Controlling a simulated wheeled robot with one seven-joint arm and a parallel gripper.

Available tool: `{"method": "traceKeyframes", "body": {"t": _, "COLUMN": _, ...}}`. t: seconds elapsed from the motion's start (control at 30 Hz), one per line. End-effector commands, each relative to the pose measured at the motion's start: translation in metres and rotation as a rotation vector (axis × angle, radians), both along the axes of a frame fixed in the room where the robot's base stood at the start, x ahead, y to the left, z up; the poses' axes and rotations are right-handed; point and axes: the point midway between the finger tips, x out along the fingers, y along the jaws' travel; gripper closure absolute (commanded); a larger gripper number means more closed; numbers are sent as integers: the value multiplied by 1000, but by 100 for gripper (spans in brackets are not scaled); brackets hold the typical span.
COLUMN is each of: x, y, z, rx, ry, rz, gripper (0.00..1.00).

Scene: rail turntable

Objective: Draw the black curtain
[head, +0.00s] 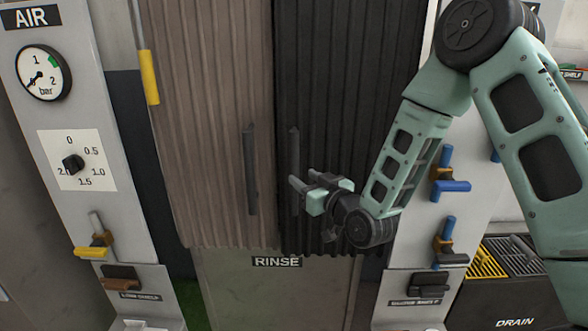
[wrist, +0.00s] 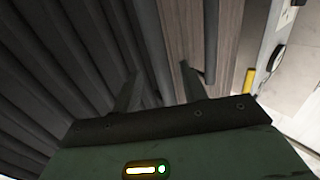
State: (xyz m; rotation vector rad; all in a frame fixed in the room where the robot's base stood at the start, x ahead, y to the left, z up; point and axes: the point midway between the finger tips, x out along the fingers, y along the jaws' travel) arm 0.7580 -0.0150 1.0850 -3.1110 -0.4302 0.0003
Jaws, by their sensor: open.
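The black curtain (head: 345,90) hangs in vertical folds on the right half of the RINSE opening. It also fills the left of the wrist view (wrist: 60,60). A dark upright pull bar (head: 294,165) stands along its left edge. My gripper (head: 303,180) is open in front of that bar's lower part, fingers pointing left. In the wrist view the bar (wrist: 151,45) appears between the two fingertips (wrist: 160,85). I cannot tell whether the fingers touch it. The brown curtain (head: 210,90) hangs beside it on the left, with its own dark bar (head: 249,170).
A grey post with valves (head: 450,170) with blue levers stands right of the black curtain, behind my arm. A grey AIR panel (head: 30,110) with a gauge and dial stands at left. A RINSE label (head: 277,262) is below the curtains. A DRAIN grating (head: 510,257) lies at lower right.

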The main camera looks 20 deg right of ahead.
Motion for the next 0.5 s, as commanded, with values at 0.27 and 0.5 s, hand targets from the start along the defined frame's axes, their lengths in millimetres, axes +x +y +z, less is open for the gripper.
{"method": "traceKeyframes", "body": {"t": 0.27, "x": 43, "y": 12, "z": 1, "rx": 0, "ry": -1, "rz": 0, "gripper": 57}}
{"method": "traceKeyframes", "body": {"t": 0.5, "x": 55, "y": 16, "z": 0, "rx": -1, "ry": 0, "rz": 0, "gripper": 57}}
